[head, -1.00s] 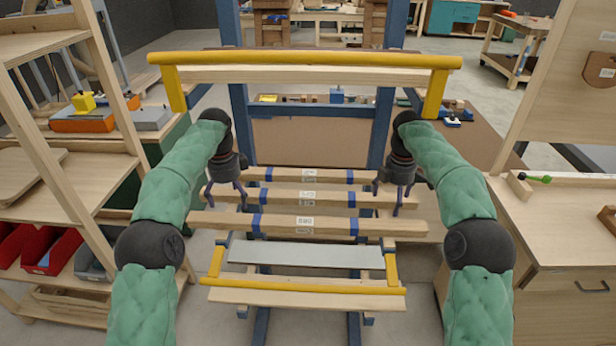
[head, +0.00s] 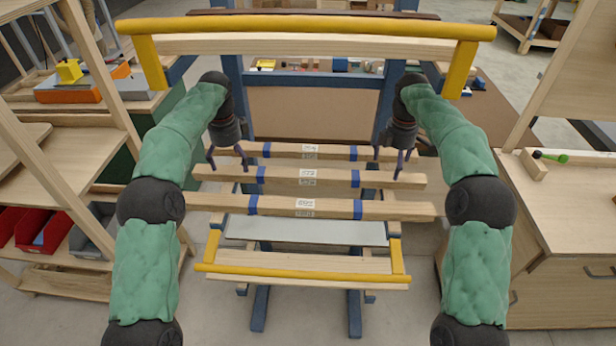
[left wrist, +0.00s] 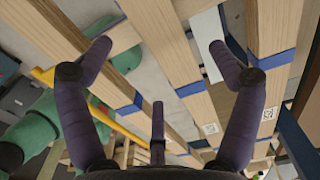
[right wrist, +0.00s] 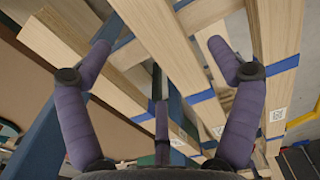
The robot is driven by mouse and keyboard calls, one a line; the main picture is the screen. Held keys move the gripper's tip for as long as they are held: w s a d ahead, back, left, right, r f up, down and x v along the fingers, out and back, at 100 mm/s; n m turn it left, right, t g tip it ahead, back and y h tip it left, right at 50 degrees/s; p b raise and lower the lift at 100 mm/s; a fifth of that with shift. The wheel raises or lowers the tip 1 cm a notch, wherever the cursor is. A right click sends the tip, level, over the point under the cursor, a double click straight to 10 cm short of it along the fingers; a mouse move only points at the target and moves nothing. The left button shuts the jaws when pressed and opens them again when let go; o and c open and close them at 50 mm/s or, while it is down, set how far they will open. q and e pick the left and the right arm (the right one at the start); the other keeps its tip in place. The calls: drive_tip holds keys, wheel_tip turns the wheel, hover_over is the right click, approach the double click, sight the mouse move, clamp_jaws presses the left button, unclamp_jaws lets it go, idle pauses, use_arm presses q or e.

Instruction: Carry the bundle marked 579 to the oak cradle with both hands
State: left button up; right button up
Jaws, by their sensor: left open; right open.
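Three pale wooden bundles with blue bands and white labels lie crosswise on the rack, one behind the other: a back bundle (head: 285,151), a middle bundle (head: 285,176) and a front bundle (head: 280,206). Their numbers are too small to read, so I cannot tell which is 579. My left gripper (head: 227,167) is open and empty near the left parts of the back and middle bundles. My right gripper (head: 388,167) is open and empty near their right parts. In each wrist view, a bundle (left wrist: 165,45) (right wrist: 165,50) runs between and beyond the spread fingers. I cannot identify the oak cradle.
A yellow rail (head: 300,25) crosses in front of the blue uprights, above the bundles. A lower yellow rail (head: 300,273) and a grey plate (head: 305,231) are nearest me. Wooden shelves (head: 70,170) stand left, a wooden bench (head: 560,215) right.

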sight(235, 172)
use_arm(q)
drive_tip(key=shift+f, duration=2.55)
use_arm(e)
drive_tip(key=shift+f, duration=2.6)
use_arm(q)
drive_tip(key=c, duration=1.8)
use_arm(e)
drive_tip(key=c, duration=1.8)
